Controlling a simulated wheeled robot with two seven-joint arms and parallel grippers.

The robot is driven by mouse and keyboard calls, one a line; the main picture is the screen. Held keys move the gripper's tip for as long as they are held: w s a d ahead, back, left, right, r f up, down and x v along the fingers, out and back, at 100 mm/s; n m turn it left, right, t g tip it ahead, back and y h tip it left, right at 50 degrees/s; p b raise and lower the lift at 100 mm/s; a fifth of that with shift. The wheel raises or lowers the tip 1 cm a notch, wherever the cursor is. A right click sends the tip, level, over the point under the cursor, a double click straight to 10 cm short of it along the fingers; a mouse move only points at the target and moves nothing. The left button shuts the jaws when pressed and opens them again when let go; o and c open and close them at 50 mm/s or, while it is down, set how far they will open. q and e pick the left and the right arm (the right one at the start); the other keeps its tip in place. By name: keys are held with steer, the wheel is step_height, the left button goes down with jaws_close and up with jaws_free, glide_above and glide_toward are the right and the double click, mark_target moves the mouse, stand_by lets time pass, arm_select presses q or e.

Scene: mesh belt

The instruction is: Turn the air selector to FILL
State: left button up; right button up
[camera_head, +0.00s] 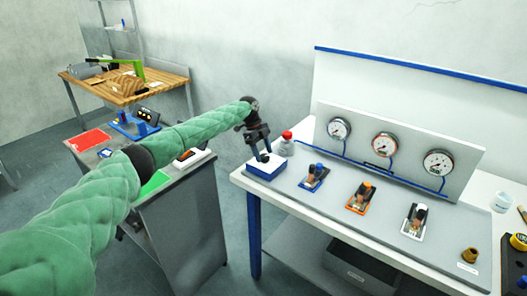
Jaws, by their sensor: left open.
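My left arm, in a green padded sleeve, reaches in from the left. My left gripper (263,156) is open and points down just over a white box with a blue base (265,173) at the near left corner of the white bench. The fingers hide part of the box top, and I cannot tell whether they touch it. Three lever units stand on the bench: one blue (315,178), one orange (361,198) and one white (415,221). No FILL marking is readable, so I cannot tell which thing is the air selector. My right gripper is out of view.
A panel with three round gauges (385,144) stands behind the units. A red knob on a grey base (287,145) is right behind the gripper. A brass piece (470,255) and a white cup (501,202) are at the right. A grey cabinet (190,225) stands left.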

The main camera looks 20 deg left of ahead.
arm_select(q)
steer(key=shift+d+f, duration=0.15)
steer(key=shift+f, duration=0.25)
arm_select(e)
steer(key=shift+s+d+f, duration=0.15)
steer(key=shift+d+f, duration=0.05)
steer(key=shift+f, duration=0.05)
arm_select(q)
steer(key=c, duration=1)
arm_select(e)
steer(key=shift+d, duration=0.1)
